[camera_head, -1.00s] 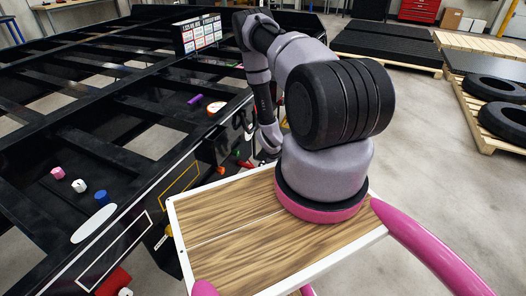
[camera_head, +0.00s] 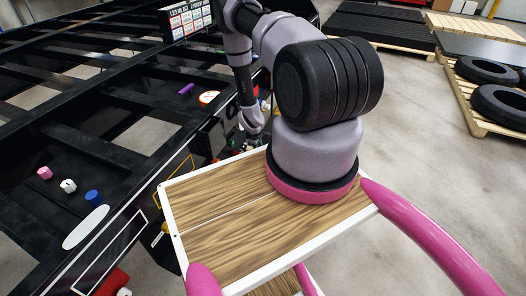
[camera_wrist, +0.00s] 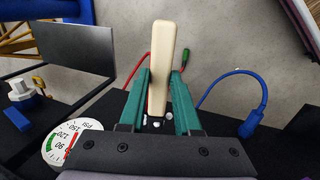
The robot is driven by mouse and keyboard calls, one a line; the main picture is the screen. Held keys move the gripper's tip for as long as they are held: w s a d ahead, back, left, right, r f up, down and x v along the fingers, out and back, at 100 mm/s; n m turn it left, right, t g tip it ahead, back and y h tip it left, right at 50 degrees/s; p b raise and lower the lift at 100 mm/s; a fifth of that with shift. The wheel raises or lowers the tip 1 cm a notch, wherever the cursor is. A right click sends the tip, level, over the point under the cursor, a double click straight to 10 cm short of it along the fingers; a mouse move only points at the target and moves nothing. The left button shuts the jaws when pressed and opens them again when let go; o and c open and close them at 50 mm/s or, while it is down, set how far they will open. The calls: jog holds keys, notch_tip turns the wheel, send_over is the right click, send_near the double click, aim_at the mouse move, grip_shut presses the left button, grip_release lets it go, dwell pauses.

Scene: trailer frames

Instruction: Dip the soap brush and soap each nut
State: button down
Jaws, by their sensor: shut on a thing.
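In the wrist view my gripper (camera_wrist: 160,80) has teal fingers shut on a long cream bar (camera_wrist: 160,55), which looks like the brush handle. Its lower end is hidden between the fingers, and small white bits show below it; I cannot tell whether they are bristles. In the head view a pink nut-like piece (camera_head: 45,172), a white one (camera_head: 68,185) and a blue one (camera_head: 93,197) lie in a row on the black trailer frame at left. In that view the gripper is too small and hidden to make out. No soap container is clearly identifiable.
A pressure gauge (camera_wrist: 62,142) and a blue-and-white knob (camera_wrist: 22,90) show at left in the wrist view. A blue cable connector (camera_wrist: 252,122) is at right. In the head view a white oval (camera_head: 85,227) and a purple cylinder (camera_head: 186,88) are on the trailer frame.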

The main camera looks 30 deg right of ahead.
jog(key=shift+w+a+r, duration=0.25)
jog(key=shift+a, duration=0.1)
jog(key=shift+w, duration=0.1)
jog(key=shift+w+a, duration=0.85)
jog(key=shift+w, duration=0.15)
dwell(0.3)
jog(key=shift+w, duration=0.1)
